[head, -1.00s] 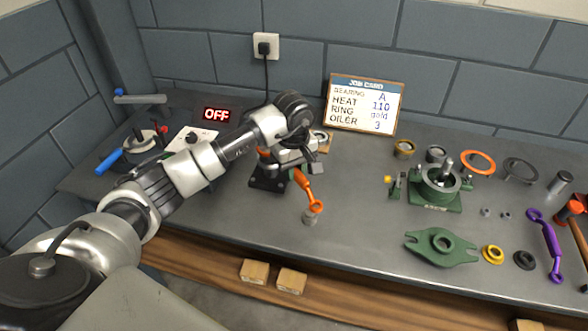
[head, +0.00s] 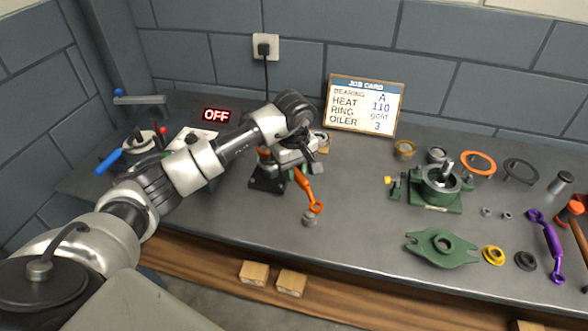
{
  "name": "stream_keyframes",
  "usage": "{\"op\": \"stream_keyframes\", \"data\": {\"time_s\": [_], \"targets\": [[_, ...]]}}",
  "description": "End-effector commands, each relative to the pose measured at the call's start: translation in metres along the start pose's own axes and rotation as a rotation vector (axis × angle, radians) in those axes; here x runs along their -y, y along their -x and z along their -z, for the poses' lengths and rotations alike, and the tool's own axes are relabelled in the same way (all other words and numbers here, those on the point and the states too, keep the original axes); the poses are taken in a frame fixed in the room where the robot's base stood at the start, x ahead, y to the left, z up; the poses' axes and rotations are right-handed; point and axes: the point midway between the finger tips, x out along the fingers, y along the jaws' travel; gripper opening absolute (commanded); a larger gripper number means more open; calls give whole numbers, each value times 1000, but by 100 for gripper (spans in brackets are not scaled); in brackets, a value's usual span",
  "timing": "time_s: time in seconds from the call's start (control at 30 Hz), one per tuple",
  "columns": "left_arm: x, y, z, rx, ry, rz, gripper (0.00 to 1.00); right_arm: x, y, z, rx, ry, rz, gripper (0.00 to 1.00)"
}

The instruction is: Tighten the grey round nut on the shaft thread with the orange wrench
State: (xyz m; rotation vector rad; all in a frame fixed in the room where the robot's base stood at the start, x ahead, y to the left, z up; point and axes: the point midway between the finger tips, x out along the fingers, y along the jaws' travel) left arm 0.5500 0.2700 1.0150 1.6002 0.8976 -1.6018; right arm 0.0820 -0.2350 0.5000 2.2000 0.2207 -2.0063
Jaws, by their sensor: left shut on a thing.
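My left gripper (head: 313,169) is shut on the orange wrench (head: 308,187). The wrench slants down to the right, with its ring end just above or against a small grey round piece (head: 309,220). This piece may be the grey nut; whether the ring sits around it cannot be told. A dark stand (head: 266,183) is beside the gripper, and my arm hides much of what is on it. I cannot make out the shaft thread. My right gripper is not in view.
To the right are a green housing (head: 436,200), a green flanged cover (head: 442,248), a purple wrench (head: 546,240) and several rings. A job card (head: 364,105) stands at the back. A heater with an OFF display (head: 216,115) is at left. The bench between wrench and cover is clear.

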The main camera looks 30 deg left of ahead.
Motion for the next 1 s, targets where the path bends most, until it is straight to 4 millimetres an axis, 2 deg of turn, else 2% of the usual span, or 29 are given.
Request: {"op": "stream_keyframes", "data": {"time_s": [1.0], "targets": [[0, -23, 0, 0, 0, -2, 0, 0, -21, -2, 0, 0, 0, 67]]}}
